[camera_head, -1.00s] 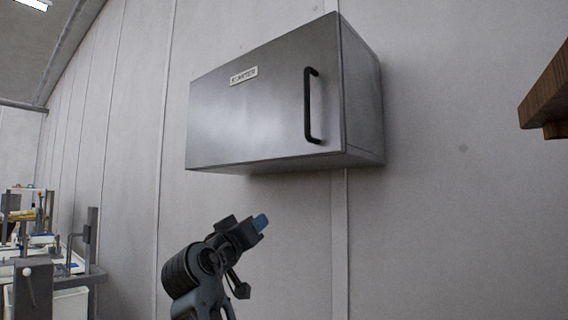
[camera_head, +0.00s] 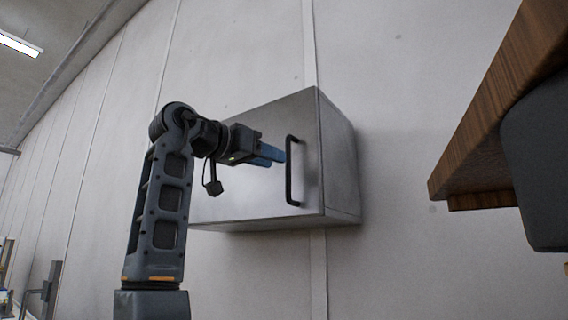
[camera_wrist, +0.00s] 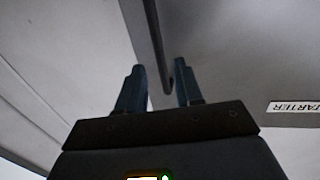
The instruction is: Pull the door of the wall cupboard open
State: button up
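The grey metal wall cupboard (camera_head: 340,165) hangs on the wall, and its door (camera_head: 307,155) looks shut. A black upright bar handle (camera_head: 289,185) is on the door near its right edge. My gripper (camera_head: 280,155) is in front of the door, its blue fingertips close to the upper part of the handle. In the wrist view my gripper (camera_wrist: 159,68) is open, with a gap between its fingers. The handle (camera_wrist: 153,35) runs into that gap, nearer the right finger. I cannot tell whether a finger touches it.
A white label (camera_wrist: 298,107) is on the door in the wrist view. A brown wooden edge (camera_head: 480,150) juts in at the right, with a dark rounded object (camera_head: 545,170) beside it. The wall between it and the cupboard is clear.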

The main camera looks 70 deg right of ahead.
jog(key=p, duration=0.1)
send_over(288, 194)
jog(key=shift+w+d, duration=0.1)
jog(key=shift+d, duration=0.25)
grip_shut()
dwell(0.5)
